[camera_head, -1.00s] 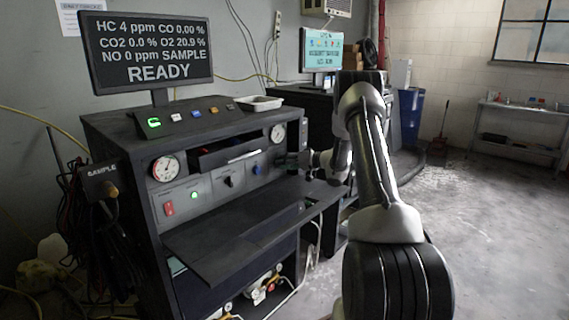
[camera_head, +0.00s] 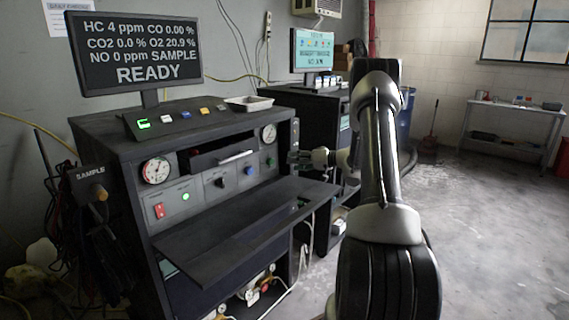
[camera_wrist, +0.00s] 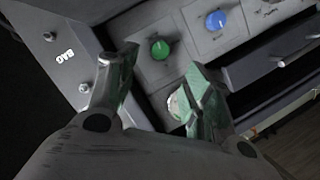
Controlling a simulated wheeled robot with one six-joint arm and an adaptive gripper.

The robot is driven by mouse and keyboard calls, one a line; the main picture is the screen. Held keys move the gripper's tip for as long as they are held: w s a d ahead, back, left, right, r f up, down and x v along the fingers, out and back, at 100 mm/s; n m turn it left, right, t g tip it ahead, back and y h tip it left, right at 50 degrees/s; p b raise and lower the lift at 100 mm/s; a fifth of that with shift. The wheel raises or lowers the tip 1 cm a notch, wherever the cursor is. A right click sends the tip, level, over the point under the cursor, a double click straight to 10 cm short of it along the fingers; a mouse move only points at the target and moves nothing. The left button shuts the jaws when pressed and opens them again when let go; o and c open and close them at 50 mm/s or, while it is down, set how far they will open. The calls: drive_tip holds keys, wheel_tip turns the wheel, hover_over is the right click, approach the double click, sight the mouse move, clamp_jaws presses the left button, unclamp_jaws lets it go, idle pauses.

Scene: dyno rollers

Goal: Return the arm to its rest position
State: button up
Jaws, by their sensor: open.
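My arm (camera_head: 380,150) reaches forward in the head view, bent at the elbow, with its end pointing left toward the right side of the dark analyzer console (camera_head: 240,262). My gripper (camera_head: 301,158) is small there, close to the console's right edge. In the wrist view my gripper (camera_wrist: 158,88) has its two fingers spread apart with nothing between them. Beyond the fingers are a green knob (camera_wrist: 160,49) and a blue knob (camera_wrist: 216,20) on the panel. A pale round part (camera_wrist: 176,104) is partly hidden behind the right finger.
A shelf (camera_head: 250,225) juts out from the console's front below the gripper. A monitor (camera_head: 135,50) and a white tray (camera_head: 249,103) stand on top. A second cabinet with a screen (camera_head: 313,50) stands behind. The floor (camera_head: 480,230) at right is open.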

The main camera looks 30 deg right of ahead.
drive_tip(key=shift+v, duration=1.25)
wheel_tip(320, 180, up, 18)
drive_tip(key=a+h, duration=0.2)
drive_tip(key=h, duration=0.7)
drive_tip(key=s+a+r+g+h, duration=0.1)
drive_tip(key=s+a+r+h, duration=0.15)
drive_tip(key=s+r, duration=0.4)
drive_tip(key=s+a+f+g+y, duration=0.1)
drive_tip(key=s+a, duration=0.4)
drive_tip(key=s, duration=0.7)
drive_tip(key=s+a+f+n+g, duration=0.1)
drive_tip(key=s+a+f+g, duration=0.3)
drive_tip(key=s, duration=0.8)
drive_tip(key=s+a+f+n+g+y, duration=0.1)
drive_tip(key=s+a+f+g, duration=0.1)
drive_tip(key=s+a, duration=0.5)
drive_tip(key=s+f, duration=0.1)
drive_tip(key=s, duration=0.4)
drive_tip(key=shift+s+a+y, duration=0.35)
drive_tip(key=shift+s, duration=0.05)
